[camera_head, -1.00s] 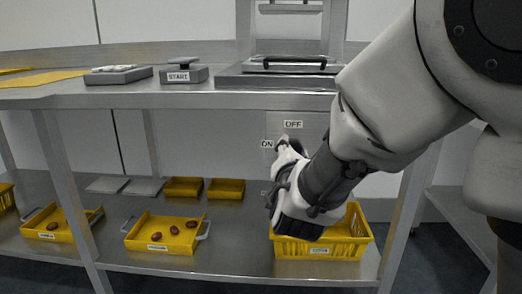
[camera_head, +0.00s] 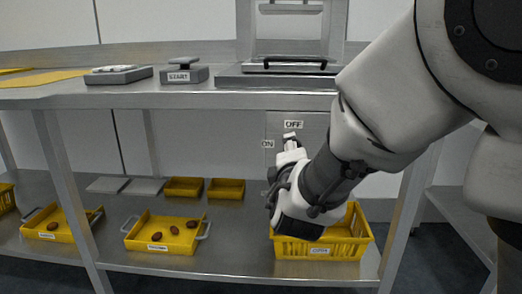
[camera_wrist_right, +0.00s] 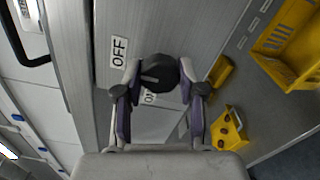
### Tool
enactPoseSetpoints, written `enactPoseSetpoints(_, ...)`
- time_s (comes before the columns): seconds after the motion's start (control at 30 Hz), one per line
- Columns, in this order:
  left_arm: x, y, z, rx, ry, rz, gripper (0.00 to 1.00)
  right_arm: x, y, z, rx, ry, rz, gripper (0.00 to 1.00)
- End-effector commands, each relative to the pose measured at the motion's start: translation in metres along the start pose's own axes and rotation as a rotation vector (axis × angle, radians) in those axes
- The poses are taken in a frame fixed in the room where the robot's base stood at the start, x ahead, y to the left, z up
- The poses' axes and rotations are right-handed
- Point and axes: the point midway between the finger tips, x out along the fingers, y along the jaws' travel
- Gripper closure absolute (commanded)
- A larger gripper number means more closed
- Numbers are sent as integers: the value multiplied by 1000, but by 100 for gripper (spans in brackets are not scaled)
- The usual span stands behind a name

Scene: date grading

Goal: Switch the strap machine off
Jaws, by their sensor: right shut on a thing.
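The grey switch panel (camera_head: 314,130) hangs under the table edge below the strap machine (camera_head: 290,68). It bears an OFF label (camera_head: 293,124) on top and an ON label (camera_head: 268,143) at the left. In the right wrist view a round dark knob (camera_wrist_right: 160,72) with a pale mark sits between my right fingertips, near the OFF label (camera_wrist_right: 118,52) and the partly covered ON label (camera_wrist_right: 150,98). My right gripper (camera_head: 291,141) is shut on the knob, with one finger on each side. I cannot tell exactly which label the mark points to. My left gripper is out of view.
A yellow crate (camera_head: 320,249) stands on the lower shelf just below my right gripper. Yellow trays with dates (camera_head: 165,233) stand to its left. A START box (camera_head: 184,75) stands on the tabletop, whose front edge (camera_head: 200,101) runs above the panel.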

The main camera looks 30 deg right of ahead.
Motion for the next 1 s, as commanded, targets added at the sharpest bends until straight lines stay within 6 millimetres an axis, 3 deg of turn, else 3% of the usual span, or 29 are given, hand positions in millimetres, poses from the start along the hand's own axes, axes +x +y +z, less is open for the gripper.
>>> enactPoseSetpoints(0.4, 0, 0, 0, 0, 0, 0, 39, 0, 0, 0, 9, 0, 0, 96)
enactPoseSetpoints(0.43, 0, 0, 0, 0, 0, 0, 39, 0, 0, 0, 9, 0, 0, 50)
enactPoseSetpoints(0.47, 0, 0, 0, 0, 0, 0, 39, 0, 0, 0, 9, 0, 0, 40)
enactPoseSetpoints(0.5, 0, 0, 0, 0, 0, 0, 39, 0, 0, 0, 8, 0, 0, 35)
enactPoseSetpoints(1.0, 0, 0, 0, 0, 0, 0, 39, 0, 0, 0, -3, 0, 0, 35)
